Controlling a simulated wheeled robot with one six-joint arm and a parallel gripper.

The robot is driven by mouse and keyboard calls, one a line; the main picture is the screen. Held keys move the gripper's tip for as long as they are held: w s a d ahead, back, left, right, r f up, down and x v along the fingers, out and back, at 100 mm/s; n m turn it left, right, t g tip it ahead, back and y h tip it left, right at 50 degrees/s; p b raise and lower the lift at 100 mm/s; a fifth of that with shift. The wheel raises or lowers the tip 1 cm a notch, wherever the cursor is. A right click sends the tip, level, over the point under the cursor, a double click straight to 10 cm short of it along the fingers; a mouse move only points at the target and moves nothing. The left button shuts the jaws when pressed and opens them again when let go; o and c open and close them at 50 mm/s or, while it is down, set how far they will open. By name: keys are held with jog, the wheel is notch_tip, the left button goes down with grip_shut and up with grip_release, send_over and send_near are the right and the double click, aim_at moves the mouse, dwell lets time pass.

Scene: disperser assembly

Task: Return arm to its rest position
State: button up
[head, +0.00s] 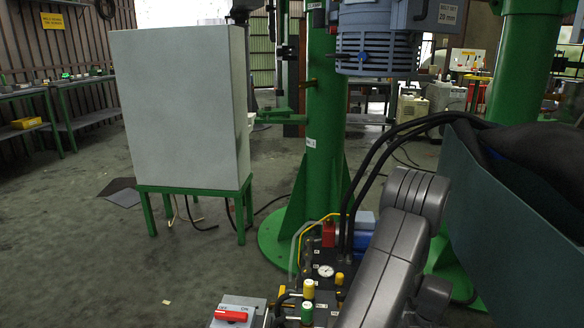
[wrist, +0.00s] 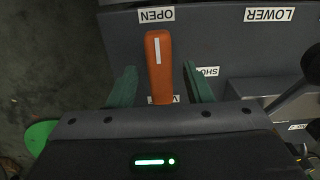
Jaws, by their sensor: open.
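My gripper (wrist: 160,74) shows in the wrist view with its two green fingers spread apart. An orange lever (wrist: 158,55) with a white stripe stands between the fingers, with a gap on each side. Its lower end is hidden behind my gripper's body. Labels reading OPEN (wrist: 156,14) and LOWER (wrist: 270,14) are on the grey panel (wrist: 225,40) around it. My grey arm (head: 385,265) shows in the head view at the lower right; the gripper itself is not visible there.
A green column (head: 325,130) stands behind the control block with its gauge (head: 326,271) and valves. A white cabinet (head: 180,108) on a green stand is at the left. Black hoses (head: 365,170) arch beside my arm. A dark green panel (head: 515,230) is at the right. Floor at left is mostly clear.

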notch_tip(320, 180, up, 14)
jog(key=p, duration=0.5)
notch_tip(320, 180, down, 14)
jog(key=b, duration=0.5)
jog(key=shift+f, duration=0.1)
jog(key=m+b, duration=0.1)
jog(key=m, duration=0.5)
notch_tip(320, 180, up, 14)
jog(key=p, duration=0.4)
